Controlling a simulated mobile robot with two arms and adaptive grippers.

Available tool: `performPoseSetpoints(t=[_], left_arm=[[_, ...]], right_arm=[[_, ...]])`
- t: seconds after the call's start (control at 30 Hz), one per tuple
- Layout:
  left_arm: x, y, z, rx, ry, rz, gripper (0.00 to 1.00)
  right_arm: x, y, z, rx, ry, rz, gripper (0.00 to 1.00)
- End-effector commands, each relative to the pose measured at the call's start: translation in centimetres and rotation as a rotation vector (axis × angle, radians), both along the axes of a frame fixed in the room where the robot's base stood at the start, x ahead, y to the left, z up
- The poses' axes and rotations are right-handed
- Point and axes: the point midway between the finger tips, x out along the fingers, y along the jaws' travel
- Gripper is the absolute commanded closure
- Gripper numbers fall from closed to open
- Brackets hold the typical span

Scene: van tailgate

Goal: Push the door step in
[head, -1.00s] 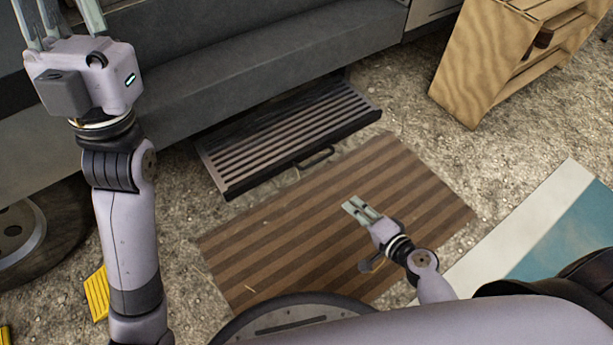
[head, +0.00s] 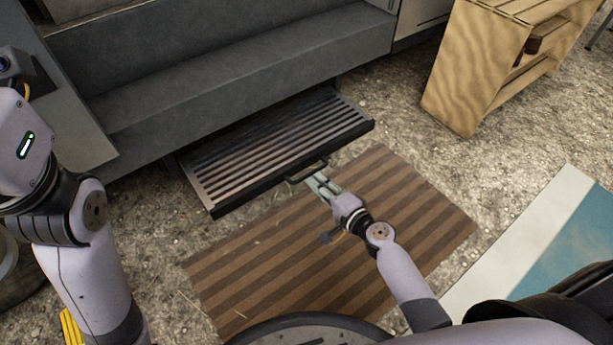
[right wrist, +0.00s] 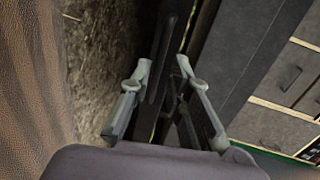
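The door step (head: 272,145) is a slatted dark tray that sticks out from under the grey van sill in the head view. A small loop handle (head: 307,172) is on its front edge. My right gripper (head: 313,182) is at this handle, its fingertips close to or touching it. In the right wrist view the right gripper's fingers (right wrist: 165,62) stand apart, with a dark bar of the step front between and beyond them. I cannot tell whether the fingers touch it. My left arm is at the left edge of the head view, its fingers out of frame.
A striped brown mat (head: 340,240) lies on the gravel in front of the step. A wooden crate shelf (head: 462,75) stands at the upper right. A white and blue board or mat (head: 540,245) lies at the right. Gravel between them is clear.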

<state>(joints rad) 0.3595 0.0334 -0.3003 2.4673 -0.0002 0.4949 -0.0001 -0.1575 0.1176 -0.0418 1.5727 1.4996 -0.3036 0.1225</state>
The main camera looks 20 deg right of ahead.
Motion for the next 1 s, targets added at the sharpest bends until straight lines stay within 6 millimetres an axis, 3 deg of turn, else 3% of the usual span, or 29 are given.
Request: performPoseSetpoints(t=[0.1, 0.33, 0.7, 1.0], left_arm=[[-0.3, 0.0, -0.1, 0.001, -0.011, 0.000, 0.83], [-0.6, -0.1, 0.1, 0.006, -0.023, 0.003, 0.83], [-1.1, 0.0, 0.6, -0.004, -0.041, -0.001, 0.83], [-1.0, 0.0, 0.5, -0.005, -0.036, -0.002, 0.83]], right_arm=[[2.2, 0.9, -0.6, 0.003, -0.001, 0.001, 0.82], [4.6, 1.7, -1.1, 0.001, -0.001, 0.001, 0.82], [5.1, 1.9, -1.2, 0.001, 0.000, 0.001, 0.82], [5.0, 1.9, -1.2, 0.001, 0.001, 0.001, 1.00]])
